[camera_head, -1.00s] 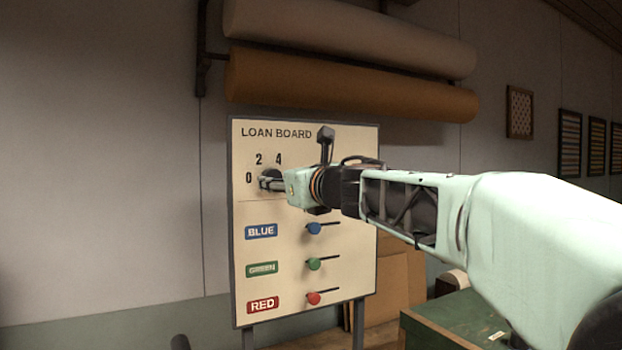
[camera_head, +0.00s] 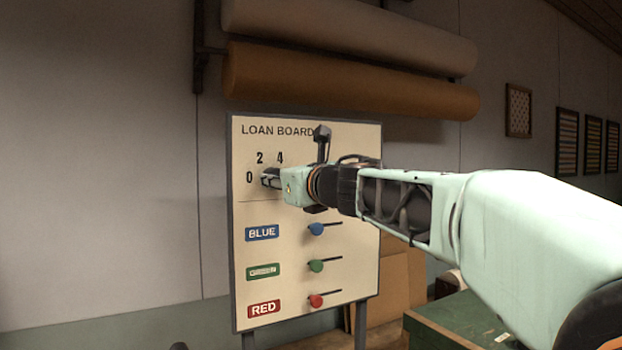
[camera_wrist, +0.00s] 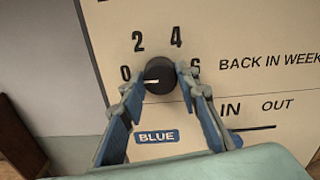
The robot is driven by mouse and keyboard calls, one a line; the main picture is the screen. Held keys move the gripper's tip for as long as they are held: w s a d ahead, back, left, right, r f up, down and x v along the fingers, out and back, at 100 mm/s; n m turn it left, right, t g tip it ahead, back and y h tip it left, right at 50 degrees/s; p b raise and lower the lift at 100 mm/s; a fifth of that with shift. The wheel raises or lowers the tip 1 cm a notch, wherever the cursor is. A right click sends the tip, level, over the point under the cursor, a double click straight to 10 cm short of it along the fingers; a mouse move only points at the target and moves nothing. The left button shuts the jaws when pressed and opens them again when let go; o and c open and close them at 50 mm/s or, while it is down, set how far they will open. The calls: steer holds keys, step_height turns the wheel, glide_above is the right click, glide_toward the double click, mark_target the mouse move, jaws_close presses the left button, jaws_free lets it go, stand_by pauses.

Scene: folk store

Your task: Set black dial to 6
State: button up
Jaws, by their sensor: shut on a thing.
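The black dial (camera_wrist: 158,76) is on the upper left of the loan board (camera_head: 340,270), ringed by the marks 0, 2, 4 and 6. In the wrist view its white pointer line points left, a little below the 0. My gripper (camera_wrist: 154,80) is shut on the dial, with one finger on its left side and one on its right. In the head view my gripper (camera_head: 272,178) reaches the board from the right, and the dial is mostly hidden behind it. The 6 shows partly behind the right finger.
Below the dial are blue (camera_head: 315,229), green (camera_head: 316,266) and red (camera_head: 316,300) slider knobs in slots. Rolls of material (camera_head: 350,85) hang on the wall above the board. A green chest (camera_head: 455,325) stands at lower right.

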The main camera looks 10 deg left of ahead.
steer(key=c, duration=0.4)
steer(key=shift+c, duration=0.2)
steer(key=shift+m, duration=0.3)
steer(key=m+p, duration=1.5)
steer(key=m, duration=2)
steer(key=shift+r+m, duration=0.1)
steer(key=shift+m, duration=0.2)
